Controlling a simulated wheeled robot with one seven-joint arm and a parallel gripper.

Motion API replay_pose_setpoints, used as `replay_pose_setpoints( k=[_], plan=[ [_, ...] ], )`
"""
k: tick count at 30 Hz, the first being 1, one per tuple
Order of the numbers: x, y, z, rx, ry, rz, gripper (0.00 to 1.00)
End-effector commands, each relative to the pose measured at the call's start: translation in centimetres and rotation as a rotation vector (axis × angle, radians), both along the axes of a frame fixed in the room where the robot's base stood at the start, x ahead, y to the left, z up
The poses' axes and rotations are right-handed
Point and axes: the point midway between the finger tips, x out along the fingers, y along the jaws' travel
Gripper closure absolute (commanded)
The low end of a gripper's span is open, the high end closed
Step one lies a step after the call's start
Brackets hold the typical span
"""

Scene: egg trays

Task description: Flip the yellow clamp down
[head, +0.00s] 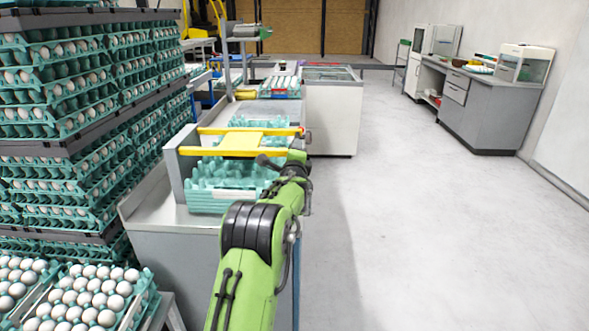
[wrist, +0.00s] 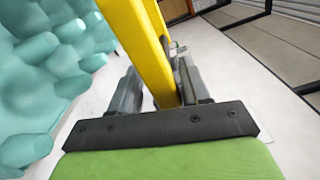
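The yellow clamp (head: 240,140) has two long bars joined by a middle plate. In the wrist view a yellow bar of the clamp (wrist: 135,40) runs down between the two dark fingers of my gripper (wrist: 160,82). A gap shows between the left finger and the bar; the right finger is close beside it. The gripper looks open around the bar. In the head view my arm hides most of the gripper at the clamp's right end.
Tall stacks of egg-filled trays (head: 60,100) stand close on the left. A white cabinet (head: 331,115) stands behind the station. The floor (head: 420,230) on the right is clear, with a grey desk (head: 487,112) farther off.

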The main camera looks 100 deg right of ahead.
Motion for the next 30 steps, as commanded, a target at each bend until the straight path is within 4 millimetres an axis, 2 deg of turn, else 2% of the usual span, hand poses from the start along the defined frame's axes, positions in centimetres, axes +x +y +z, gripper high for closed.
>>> replay_pose_setpoints(
  k=[12,16,21,30],
  plan=[
    [1.2,9.2,-0.1,0.004,-0.002,-0.004,0.58],
    [1.6,11.6,-0.1,0.002,-0.002,-0.003,0.58],
    [1.8,13.0,-0.1,0.001,-0.002,-0.004,0.58],
    [1.9,13.0,-0.1,0.001,-0.001,-0.003,0.58]
  ],
)
